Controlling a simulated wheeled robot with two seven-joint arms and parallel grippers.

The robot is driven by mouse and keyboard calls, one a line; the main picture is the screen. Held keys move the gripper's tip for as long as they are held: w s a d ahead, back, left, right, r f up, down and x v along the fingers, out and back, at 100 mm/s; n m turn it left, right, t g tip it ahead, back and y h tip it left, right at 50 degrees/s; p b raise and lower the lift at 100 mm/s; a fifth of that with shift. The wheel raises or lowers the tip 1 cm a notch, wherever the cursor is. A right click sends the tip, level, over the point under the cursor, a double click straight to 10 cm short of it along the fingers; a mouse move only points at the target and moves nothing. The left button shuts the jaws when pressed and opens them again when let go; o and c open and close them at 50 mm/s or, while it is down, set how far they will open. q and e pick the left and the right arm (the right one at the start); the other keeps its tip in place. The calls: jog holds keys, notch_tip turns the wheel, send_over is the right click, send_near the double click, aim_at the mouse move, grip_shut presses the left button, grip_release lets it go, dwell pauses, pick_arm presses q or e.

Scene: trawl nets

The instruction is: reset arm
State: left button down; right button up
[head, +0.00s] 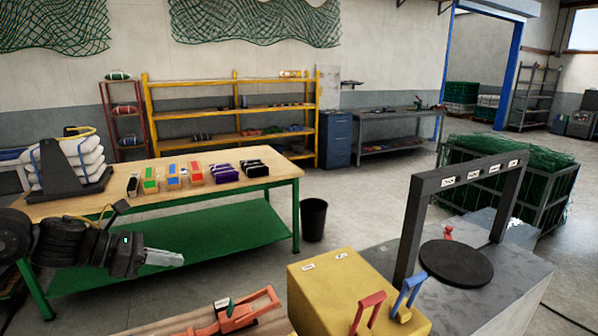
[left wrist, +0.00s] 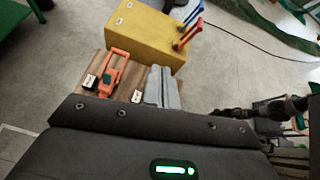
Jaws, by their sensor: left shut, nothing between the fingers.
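My left gripper (head: 178,258) reaches in from the left in the head view, in the air in front of the green-framed workbench (head: 120,205). Its grey fingers are together and empty. In the left wrist view the shut fingers (left wrist: 163,88) show over a wooden top, beside an orange tool (left wrist: 112,72). My right gripper does not show in the head view. Dark arm-like parts show at the right edge of the left wrist view, but no fingers can be made out there.
A yellow box (head: 340,290) with red and blue handles stands right of the gripper. A grey machine with a black disc (head: 456,264) is beyond it. A black bin (head: 313,219) stands by the bench. Open floor lies between.

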pick_arm(q)
jog(key=s+d+f+n+t+y, duration=0.1)
jog(key=s+d+f+n+t, duration=0.15)
jog(key=d+f+n, duration=0.5)
jog(key=s+d+f+n+t+y, duration=0.1)
jog(key=d+f+n+t, duration=0.25)
jog(key=f+n, duration=0.55)
jog(key=s+a+f+n+g+y, duration=0.3)
jog(key=s+f+n, duration=0.3)
jog(key=s+n, duration=0.35)
jog(key=s+a+f+n+g+y, duration=0.25)
jog(key=s+f+n, duration=0.25)
jog(key=s+n, duration=0.45)
jog(key=s+a+f+n+g+y, duration=0.25)
jog(key=s+f+n, duration=0.35)
jog(key=s+n, duration=0.35)
notch_tip(320, 180, down, 32)
jog(key=s+f+g+b, duration=0.1)
jog(key=s+b, duration=0.1)
jog(key=b, duration=0.6)
jog(key=s+a+f+b, duration=0.2)
jog(key=s+f+b, duration=0.1)
jog(key=s+f, duration=0.5)
jog(key=s+a+f+m+g+y+b, duration=0.1)
jog(key=s+a+f+b, duration=0.2)
jog(key=s+f, duration=0.5)
notch_tip(320, 180, down, 7)
jog(key=shift+s+f+g, duration=0.1)
jog(key=shift+s+g, duration=0.1)
jog(key=shift+g, duration=0.1)
